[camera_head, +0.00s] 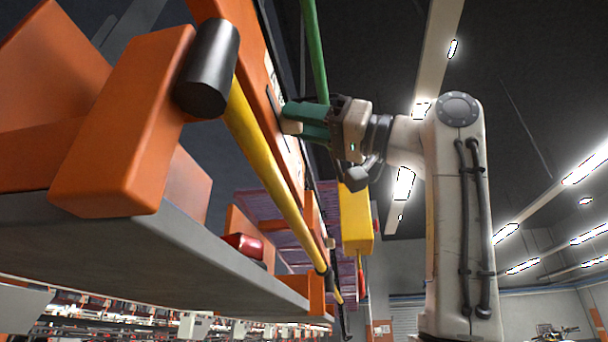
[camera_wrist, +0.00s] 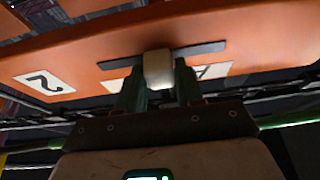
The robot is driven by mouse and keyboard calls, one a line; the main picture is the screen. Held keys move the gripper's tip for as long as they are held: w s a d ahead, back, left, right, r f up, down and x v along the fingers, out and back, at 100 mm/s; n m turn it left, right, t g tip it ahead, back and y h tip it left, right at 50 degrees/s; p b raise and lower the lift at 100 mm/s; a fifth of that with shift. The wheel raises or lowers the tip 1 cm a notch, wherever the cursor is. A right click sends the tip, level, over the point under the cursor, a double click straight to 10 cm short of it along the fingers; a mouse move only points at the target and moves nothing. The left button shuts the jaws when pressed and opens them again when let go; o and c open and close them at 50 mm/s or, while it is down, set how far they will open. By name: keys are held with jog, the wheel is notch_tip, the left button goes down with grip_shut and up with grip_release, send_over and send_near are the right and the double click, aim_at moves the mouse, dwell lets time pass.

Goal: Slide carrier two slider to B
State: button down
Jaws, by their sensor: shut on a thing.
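The carrier's orange side panel (camera_wrist: 270,35) fills the upper wrist view, with a plate marked 2 (camera_wrist: 45,83) at left. The pale slider knob (camera_wrist: 158,70) sits near the middle of a dark slot (camera_wrist: 205,48). My gripper (camera_wrist: 160,80) is shut on the knob, one green finger on each side. A white plate that seems to read A (camera_wrist: 215,70) shows beside the right finger, partly covered. Another white plate (camera_wrist: 110,86) is mostly hidden by the left finger, its letter unreadable. In the head view my gripper (camera_head: 297,122) reaches the orange panel (camera_head: 258,62) from the right.
A yellow rail (camera_head: 265,155) with a black end cap (camera_head: 208,68) runs along the carrier. A grey shelf (camera_head: 150,245) with orange brackets lies below, with a red object (camera_head: 243,245) on it. A yellow box (camera_head: 356,220) hangs beyond my gripper. A green pole (camera_head: 315,50) stands behind.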

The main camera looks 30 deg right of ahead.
jog(key=shift+s, duration=0.1)
jog(key=c, duration=0.8)
grip_release()
jog(key=b+v, duration=0.4)
jog(key=v, duration=0.6)
jog(key=shift+d+f, duration=0.2)
jog(key=shift+d, duration=0.1)
jog(key=shift+s, duration=0.1)
